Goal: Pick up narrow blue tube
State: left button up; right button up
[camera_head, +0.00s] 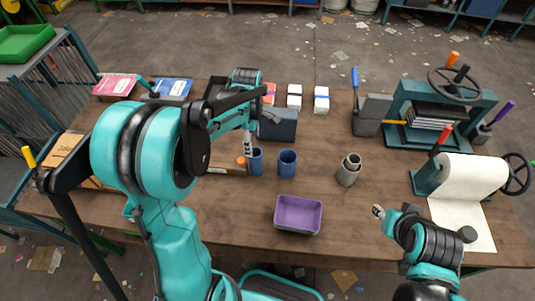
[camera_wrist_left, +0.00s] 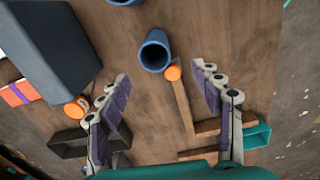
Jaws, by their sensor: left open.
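The narrow blue tube (camera_head: 257,163) stands upright on the wooden table, left of a wider blue tube (camera_head: 288,161). My left gripper (camera_head: 260,138) is open just above and behind the narrow tube, with nothing held. In the left wrist view, the open mouth of the narrow tube (camera_wrist_left: 155,53) lies ahead of and between the spread fingers of my left gripper (camera_wrist_left: 161,74). The wider tube (camera_wrist_left: 125,2) is cut off at the top edge there. My right gripper (camera_head: 379,211) is low over the table's right side, away from the tubes; its fingers are too small to read.
An orange-ended piece (camera_wrist_left: 173,73) lies right beside the narrow tube. A dark blue box (camera_head: 277,126) stands behind the tubes. The table between tray and tubes is clear.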

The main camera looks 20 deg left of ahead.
aim_at(255, 153)
pick_arm(q)
jog(key=f+b, duration=0.1)
jog(key=f, duration=0.1)
jog(key=f+b, duration=0.1)
jog(key=f, duration=0.2)
jog(key=w+f, duration=0.1)
jog(key=f, duration=0.2)
jog(key=shift+d+f+b, duration=0.1)
jog(key=shift+d+b, duration=0.15)
jog(key=shift+b, duration=0.15)
jog(key=shift+c, duration=0.2)
jog(key=c, duration=0.9)
